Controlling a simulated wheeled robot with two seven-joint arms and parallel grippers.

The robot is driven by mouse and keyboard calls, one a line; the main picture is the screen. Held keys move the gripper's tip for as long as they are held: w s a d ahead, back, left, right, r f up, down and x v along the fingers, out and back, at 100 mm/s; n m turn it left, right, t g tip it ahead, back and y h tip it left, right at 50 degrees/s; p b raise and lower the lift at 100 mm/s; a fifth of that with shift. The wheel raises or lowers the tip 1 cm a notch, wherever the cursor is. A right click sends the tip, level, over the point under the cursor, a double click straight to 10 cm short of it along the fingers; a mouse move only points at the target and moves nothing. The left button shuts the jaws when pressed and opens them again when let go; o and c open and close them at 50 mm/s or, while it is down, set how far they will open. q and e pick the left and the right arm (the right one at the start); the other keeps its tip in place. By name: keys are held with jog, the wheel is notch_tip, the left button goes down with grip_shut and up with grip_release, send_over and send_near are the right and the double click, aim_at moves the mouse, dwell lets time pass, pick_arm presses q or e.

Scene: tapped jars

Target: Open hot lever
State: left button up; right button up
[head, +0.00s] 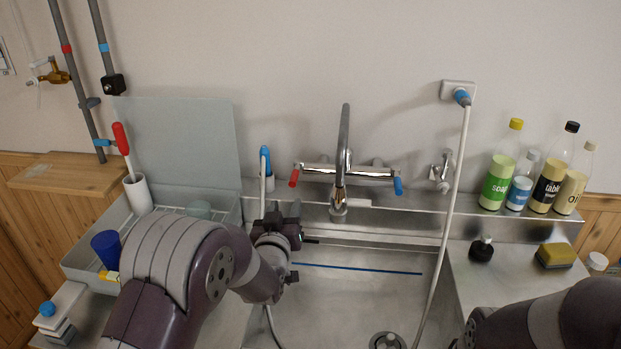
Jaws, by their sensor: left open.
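The tap (350,172) is a chrome wall mixer with a tall curved spout above the sink. Its hot lever (293,178) is the red handle at the left end, and it points down and slightly left. The cold lever (398,186) is the blue handle at the right end. My left gripper (284,213) is open, below and slightly left of the red lever, and seems apart from it. My left forearm hides part of the sink's left side. My right arm shows at the bottom right, but its gripper is out of view.
A steel sink (350,290) lies below the tap, with a drain (387,341). A white hose (452,190) hangs right of the tap. Several bottles (497,182) stand on the right ledge.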

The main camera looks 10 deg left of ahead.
aim_at(294, 174)
jog(key=shift+s+r, duration=0.15)
pick_arm(q)
jog(key=w+p, duration=0.1)
jog(key=w, duration=1.1)
jog(key=shift+w+r+p, duration=0.2)
jog(key=shift+w+p, duration=0.05)
jog(key=shift+p, duration=0.15)
pick_arm(e)
jog(key=shift+r, duration=0.75)
pick_arm(q)
grip_shut()
